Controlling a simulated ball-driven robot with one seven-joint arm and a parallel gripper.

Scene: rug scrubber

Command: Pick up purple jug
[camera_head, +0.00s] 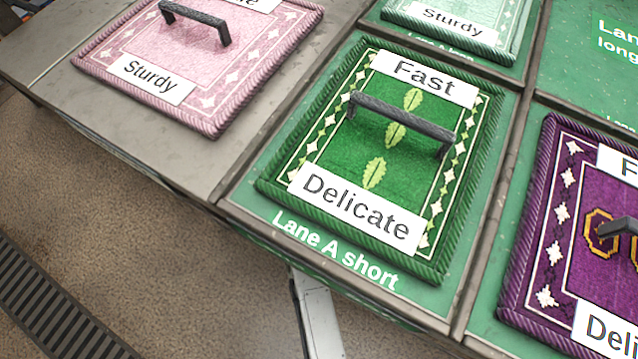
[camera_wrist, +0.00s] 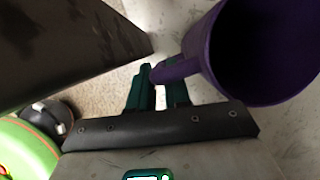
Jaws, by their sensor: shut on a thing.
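The purple jug (camera_wrist: 262,55) fills the upper right of the wrist view, with its dark open mouth turned towards the camera. Its handle sticks out to the left. My gripper (camera_wrist: 159,88) has its two dark green fingers around the handle's end and is shut on it. The jug's far side and base are cut off or hidden. Neither the jug nor my gripper shows in the head view.
A dark grey slab (camera_wrist: 65,45) lies close at the upper left of the wrist view. In the head view, a counter holds a green handled mat (camera_head: 340,155), a pink one (camera_head: 190,75) and a purple one (camera_head: 560,210). Open floor (camera_head: 100,200) lies in front, with a grate (camera_head: 50,310).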

